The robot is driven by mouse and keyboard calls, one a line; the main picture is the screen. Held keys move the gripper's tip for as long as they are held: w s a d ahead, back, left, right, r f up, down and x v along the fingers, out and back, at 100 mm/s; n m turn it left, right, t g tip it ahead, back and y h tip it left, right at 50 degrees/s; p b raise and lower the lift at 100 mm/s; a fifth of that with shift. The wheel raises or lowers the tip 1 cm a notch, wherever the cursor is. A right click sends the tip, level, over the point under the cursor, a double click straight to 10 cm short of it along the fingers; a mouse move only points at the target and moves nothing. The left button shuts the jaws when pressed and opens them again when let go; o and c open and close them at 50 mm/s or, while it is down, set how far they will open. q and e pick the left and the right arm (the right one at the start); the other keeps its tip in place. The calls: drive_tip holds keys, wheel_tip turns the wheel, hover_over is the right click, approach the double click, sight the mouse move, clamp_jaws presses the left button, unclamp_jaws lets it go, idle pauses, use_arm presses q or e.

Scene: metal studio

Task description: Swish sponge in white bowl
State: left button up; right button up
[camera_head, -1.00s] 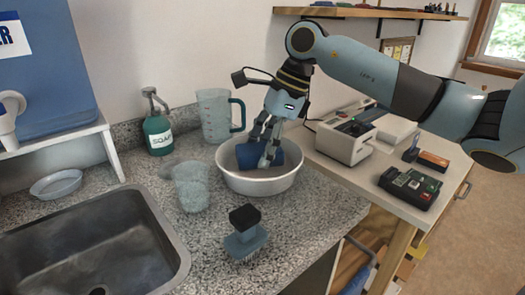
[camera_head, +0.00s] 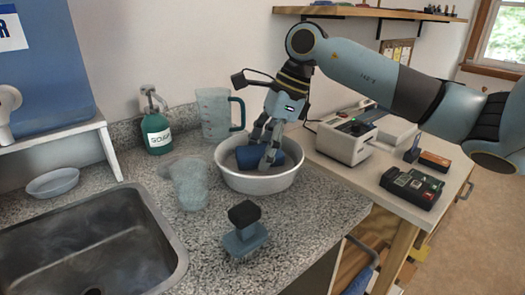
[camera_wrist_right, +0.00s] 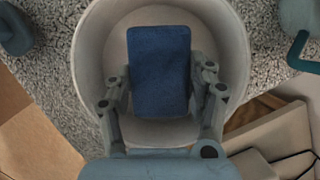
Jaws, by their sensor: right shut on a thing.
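A white bowl (camera_head: 262,187) stands on the granite counter, right of the sink. A blue sponge (camera_head: 249,158) is inside the bowl. My right gripper (camera_head: 268,148) reaches down into the bowl and is shut on the sponge. In the right wrist view the sponge (camera_wrist_right: 159,72) lies between the two fingers of the gripper (camera_wrist_right: 160,92), and the bowl's rim (camera_wrist_right: 88,60) surrounds them. Whether the sponge touches the bowl's bottom cannot be told. My left gripper does not show.
A clear cup (camera_head: 191,184), a soap bottle (camera_head: 156,132) and a measuring jug (camera_head: 216,114) stand left of and behind the bowl. A scrub brush (camera_head: 245,236) stands in front. A metal sink (camera_head: 100,245) is at left; a side table with devices (camera_head: 411,187) is at right.

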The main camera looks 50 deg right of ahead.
drive_tip(key=shift+r+p, duration=1.65)
drive_tip(key=shift+r, duration=2.25)
drive_tip(key=shift+r, duration=0.1)
drive_tip(key=shift+r, duration=0.4)
drive_tip(key=shift+f+b, duration=0.6)
drive_tip(key=shift+b, duration=0.3)
drive_tip(key=shift+r, duration=0.1)
drive_tip(key=shift+r, duration=0.1)
wheel_tip(320, 180, up, 4)
drive_tip(key=shift+f+p, duration=0.1)
drive_tip(key=shift+p, duration=0.7)
